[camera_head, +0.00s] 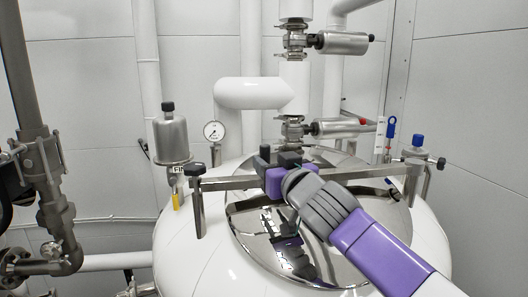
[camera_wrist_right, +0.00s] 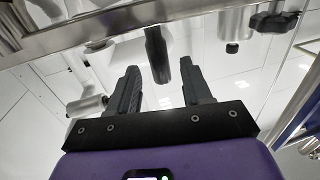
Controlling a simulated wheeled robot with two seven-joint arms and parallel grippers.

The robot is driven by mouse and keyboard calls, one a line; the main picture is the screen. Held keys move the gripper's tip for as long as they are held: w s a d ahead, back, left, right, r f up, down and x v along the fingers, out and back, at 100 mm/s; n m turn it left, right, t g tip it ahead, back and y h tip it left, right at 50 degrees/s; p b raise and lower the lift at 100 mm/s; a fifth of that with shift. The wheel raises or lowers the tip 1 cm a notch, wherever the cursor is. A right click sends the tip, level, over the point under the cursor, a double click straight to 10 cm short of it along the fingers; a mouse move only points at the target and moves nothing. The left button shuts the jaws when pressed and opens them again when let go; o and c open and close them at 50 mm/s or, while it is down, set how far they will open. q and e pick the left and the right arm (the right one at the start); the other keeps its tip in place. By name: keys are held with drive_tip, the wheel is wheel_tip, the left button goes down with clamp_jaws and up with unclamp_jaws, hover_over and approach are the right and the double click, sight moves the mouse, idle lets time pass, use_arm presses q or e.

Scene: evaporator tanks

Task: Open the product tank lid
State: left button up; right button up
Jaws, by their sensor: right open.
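The product tank (camera_head: 185,250) is a white rounded vessel. Its polished round lid (camera_head: 285,250) lies flat and looks closed. A metal crossbar (camera_head: 235,184) spans above the lid, with a black knob at its left end (camera_head: 195,170) and one at its right end (camera_head: 441,163). My right gripper (camera_head: 280,160) is over the middle of the crossbar, its fingers partly hidden by its own body. In the right wrist view the jaws (camera_wrist_right: 162,78) are open, and a black handle (camera_wrist_right: 157,55) shows between the fingertips with gaps on both sides. My left gripper is out of view.
A steel canister (camera_head: 171,138) and a pressure gauge (camera_head: 213,132) stand behind the tank's left side. White pipes with valves (camera_head: 340,128) rise behind the lid. A blue-capped fitting (camera_head: 417,142) stands at right. Dark piping (camera_head: 50,190) fills the far left.

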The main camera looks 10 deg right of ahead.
sight(267, 159)
drive_tip(key=w, duration=0.3)
drive_tip(key=w+p, duration=0.1)
drive_tip(key=shift+w+a, duration=0.2)
drive_tip(key=shift+a, duration=0.15)
clamp_jaws()
